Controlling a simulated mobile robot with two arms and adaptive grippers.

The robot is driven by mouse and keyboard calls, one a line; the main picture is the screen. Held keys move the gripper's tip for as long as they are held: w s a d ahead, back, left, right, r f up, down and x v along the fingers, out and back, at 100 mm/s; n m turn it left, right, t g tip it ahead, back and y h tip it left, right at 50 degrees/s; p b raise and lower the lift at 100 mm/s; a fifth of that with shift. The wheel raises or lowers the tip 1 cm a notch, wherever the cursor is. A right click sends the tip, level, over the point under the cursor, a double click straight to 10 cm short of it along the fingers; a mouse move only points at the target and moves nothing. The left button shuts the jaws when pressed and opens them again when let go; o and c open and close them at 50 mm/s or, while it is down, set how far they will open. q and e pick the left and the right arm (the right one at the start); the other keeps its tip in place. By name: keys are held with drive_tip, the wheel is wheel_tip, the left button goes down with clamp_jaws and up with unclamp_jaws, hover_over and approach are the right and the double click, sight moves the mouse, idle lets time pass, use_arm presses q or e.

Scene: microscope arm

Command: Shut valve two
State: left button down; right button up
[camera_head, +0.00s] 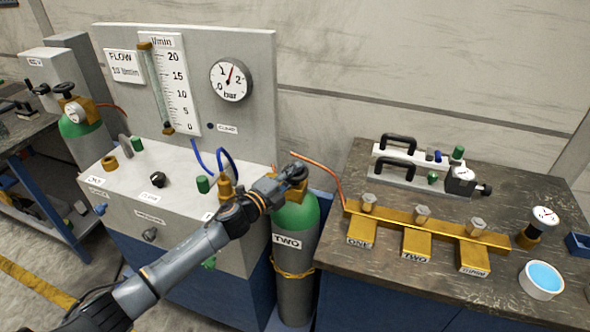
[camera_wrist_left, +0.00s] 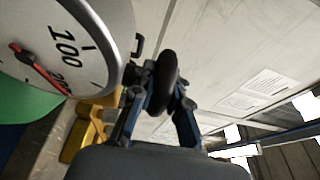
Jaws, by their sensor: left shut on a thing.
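A green-shouldered cylinder (camera_head: 295,240) labelled TWO stands between the grey panel unit and the bench. Its brass valve top (camera_head: 298,182) is partly hidden by my gripper. My left gripper (camera_head: 276,183) reaches it from the left at the top. In the left wrist view, my left gripper (camera_wrist_left: 165,95) is shut on the black handwheel (camera_wrist_left: 163,80), which is seen edge-on between the fingers. A round gauge (camera_wrist_left: 70,50) with a red needle sits close beside it, cut off by the frame. My right gripper is not in view.
A brass manifold (camera_head: 385,214) with blocks labelled ONE, TWO and a third lies on the bench (camera_head: 400,292) at right. An orange hose (camera_head: 325,170) runs from near the cylinder top to it. The flow panel (camera_head: 205,50) stands behind. Another green cylinder (camera_head: 85,135) is at left.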

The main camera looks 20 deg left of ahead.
use_arm(q)
drive_tip(key=shift+w+a+r+m+g+h, duration=0.1)
drive_tip(key=shift+m+g+h, duration=0.25)
drive_tip(key=shift+h, duration=0.2)
drive_tip(key=shift+r+m+g+h, duration=0.1)
drive_tip(key=shift+m+g+h, duration=0.15)
drive_tip(key=shift+m+h, duration=0.25)
drive_tip(key=shift+h, duration=0.25)
drive_tip(key=c, duration=1.6)
unclamp_jaws()
drive_tip(key=shift+w+f, duration=0.1)
drive_tip(key=shift+f, duration=0.05)
